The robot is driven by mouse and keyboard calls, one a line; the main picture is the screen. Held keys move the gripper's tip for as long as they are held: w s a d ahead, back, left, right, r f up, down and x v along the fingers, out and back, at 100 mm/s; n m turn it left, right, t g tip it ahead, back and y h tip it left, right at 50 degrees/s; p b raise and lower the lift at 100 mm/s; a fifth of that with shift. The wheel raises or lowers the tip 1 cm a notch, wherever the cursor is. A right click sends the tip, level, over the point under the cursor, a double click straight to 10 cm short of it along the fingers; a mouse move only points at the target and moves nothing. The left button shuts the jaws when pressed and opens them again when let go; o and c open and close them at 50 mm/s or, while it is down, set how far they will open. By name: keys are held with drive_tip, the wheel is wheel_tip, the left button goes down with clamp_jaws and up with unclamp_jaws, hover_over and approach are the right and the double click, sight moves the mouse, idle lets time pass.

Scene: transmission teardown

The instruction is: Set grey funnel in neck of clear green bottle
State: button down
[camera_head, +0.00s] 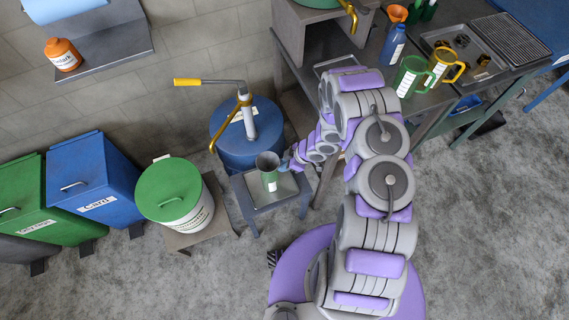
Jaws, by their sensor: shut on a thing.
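The grey funnel (267,160) shows its wide dark mouth upward, directly above the clear green bottle (270,182). The bottle stands upright on a small low stand with a metal top (287,187) and has a white label. The funnel hides the bottle's neck, so I cannot tell whether the spout is inside it. My gripper (285,166) comes in from the right and is shut on the funnel at its right side. The jaws are small and partly hidden by my purple and grey arm.
A blue drum (247,150) with a yellow-handled pump stands just behind the stand. A green-lidded white bin (180,213) is to the left, beside blue and green bins. A workbench (425,103) with jugs and trays is at the upper right. Floor is clear at the lower left.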

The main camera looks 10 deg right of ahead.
drive_tip(key=shift+f, duration=0.8)
idle(0.5)
drive_tip(key=c, duration=0.9)
unclamp_jaws()
drive_tip(key=shift+c, duration=0.2)
drive_tip(key=shift+o, duration=0.3)
drive_tip(key=o, duration=0.5)
drive_tip(key=shift+r, duration=0.1)
drive_tip(key=shift+r+p, duration=1.55)
drive_tip(key=shift+r, duration=1.9)
